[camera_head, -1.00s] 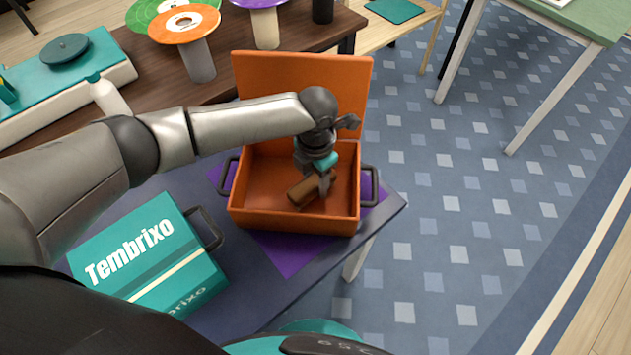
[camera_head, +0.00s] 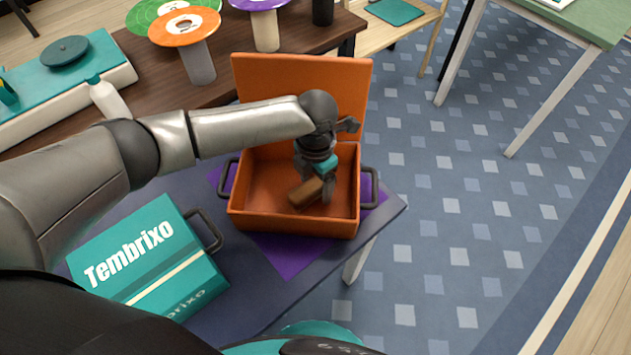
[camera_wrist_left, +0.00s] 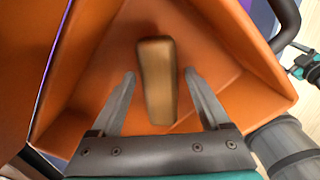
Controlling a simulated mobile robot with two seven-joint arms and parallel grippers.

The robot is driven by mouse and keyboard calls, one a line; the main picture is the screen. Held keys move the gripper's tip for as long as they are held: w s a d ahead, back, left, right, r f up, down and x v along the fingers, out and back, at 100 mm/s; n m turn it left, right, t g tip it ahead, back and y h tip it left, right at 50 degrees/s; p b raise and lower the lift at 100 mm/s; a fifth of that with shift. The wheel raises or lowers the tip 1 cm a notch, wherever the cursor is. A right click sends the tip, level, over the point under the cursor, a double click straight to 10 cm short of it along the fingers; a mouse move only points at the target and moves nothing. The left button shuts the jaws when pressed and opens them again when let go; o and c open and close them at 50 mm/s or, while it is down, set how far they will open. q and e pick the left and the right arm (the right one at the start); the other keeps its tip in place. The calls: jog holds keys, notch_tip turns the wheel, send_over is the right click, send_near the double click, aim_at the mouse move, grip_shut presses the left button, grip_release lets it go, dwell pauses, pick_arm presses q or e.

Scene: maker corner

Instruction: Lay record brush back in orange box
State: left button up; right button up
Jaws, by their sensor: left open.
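The orange box (camera_head: 290,222) stands on the table with its lid raised at the back. The brown record brush (camera_head: 305,193) is inside the box, toward its right half. In the left wrist view the brush (camera_wrist_left: 157,80) lies over the orange floor, between my two fingers. My left gripper (camera_head: 318,192) points down into the box. In the left wrist view its fingers (camera_wrist_left: 160,78) are apart, with a gap on each side of the brush. Part of the brush is hidden behind the gripper in the head view.
A closed teal Tembrixo case (camera_head: 150,262) lies left of the box on the same table. A purple mat (camera_head: 285,256) is under the box. A dark wooden table (camera_head: 215,85) behind holds records on stands and a white bottle.

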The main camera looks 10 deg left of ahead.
aim_at(315, 182)
pick_arm(q)
notch_tip(315, 182, up, 7)
jog(key=shift+w+p, duration=0.1)
jog(key=shift+p, duration=0.95)
jog(key=shift+r+p, duration=0.55)
jog(key=shift+r, duration=2)
pick_arm(e)
jog(key=shift+g, duration=0.3)
jog(key=shift+s+a+r, duration=0.5)
jog(key=shift+s+r, duration=0.15)
jog(key=shift+r, duration=0.15)
jog(key=shift+s+a+r, duration=0.5)
jog(key=shift+s+r, duration=0.15)
jog(key=shift+r, duration=0.15)
jog(key=shift+d+r, duration=0.1)
